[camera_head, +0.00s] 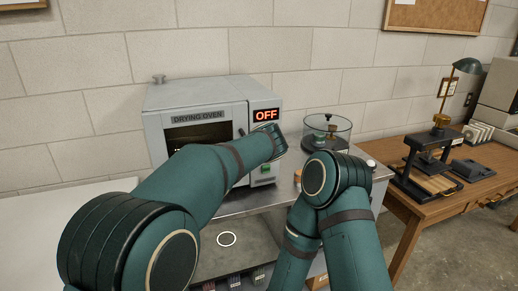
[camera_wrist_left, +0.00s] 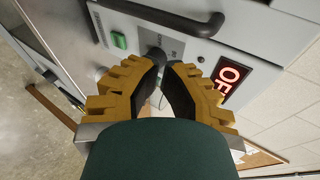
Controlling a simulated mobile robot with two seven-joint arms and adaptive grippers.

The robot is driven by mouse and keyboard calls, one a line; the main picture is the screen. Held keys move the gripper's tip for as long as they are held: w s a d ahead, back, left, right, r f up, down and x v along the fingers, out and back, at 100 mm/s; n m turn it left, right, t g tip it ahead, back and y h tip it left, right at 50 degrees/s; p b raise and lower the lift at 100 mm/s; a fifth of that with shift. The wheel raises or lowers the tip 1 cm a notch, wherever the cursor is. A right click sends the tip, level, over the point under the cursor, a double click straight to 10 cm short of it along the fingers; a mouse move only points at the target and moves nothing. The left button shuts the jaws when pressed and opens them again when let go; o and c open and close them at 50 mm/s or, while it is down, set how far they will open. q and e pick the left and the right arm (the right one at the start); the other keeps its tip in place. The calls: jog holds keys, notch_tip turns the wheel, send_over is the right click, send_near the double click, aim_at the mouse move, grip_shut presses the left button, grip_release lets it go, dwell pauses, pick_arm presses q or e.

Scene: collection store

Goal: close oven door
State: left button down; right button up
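The drying oven (camera_head: 160,122) stands on the bench at the back, with a lit OFF display (camera_head: 266,114). Its door has a dark window (camera_head: 195,132); the lower part is hidden behind my left arm. The door looks flush or nearly flush; a small gap cannot be ruled out. In the left wrist view, the dark bar handle (camera_wrist_left: 160,15) crosses the top, apart from the fingers. My left gripper (camera_wrist_left: 163,64) points at the oven front, its fingertips close together at a dark knob (camera_wrist_left: 155,53). A grip on the knob cannot be confirmed. My right gripper is out of view.
A glass vessel (camera_head: 328,125) stands right of the oven, close to my right arm. A wooden table (camera_head: 412,205) at the right carries a black press-like stand (camera_head: 428,160) and a lamp (camera_head: 467,66). The white surface (camera_head: 55,225) at left looks clear.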

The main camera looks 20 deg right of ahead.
pick_arm(q)
jog(key=s+r, duration=0.5)
jog(key=s, duration=0.4)
jog(key=shift+s+a, duration=0.15)
jog(key=shift+a, duration=0.15)
jog(key=a+f+n+g, duration=0.2)
jog(key=a+f, duration=0.4)
jog(key=f, duration=0.4)
jog(key=a+f+n+g, duration=0.25)
jog(key=a+f, duration=0.25)
jog(key=f, duration=0.4)
jog(key=a+f+n+g, duration=0.25)
jog(key=a+f, duration=0.35)
jog(key=f, duration=0.4)
jog(key=s+a+f+n+g, duration=0.2)
jog(key=s+a+f+n, duration=1.4)
jog(key=s+a, duration=0.4)
jog(key=shift+s+f+g, duration=0.3)
jog(key=shift+s+f, duration=0.4)
jog(key=shift+s, duration=0.45)
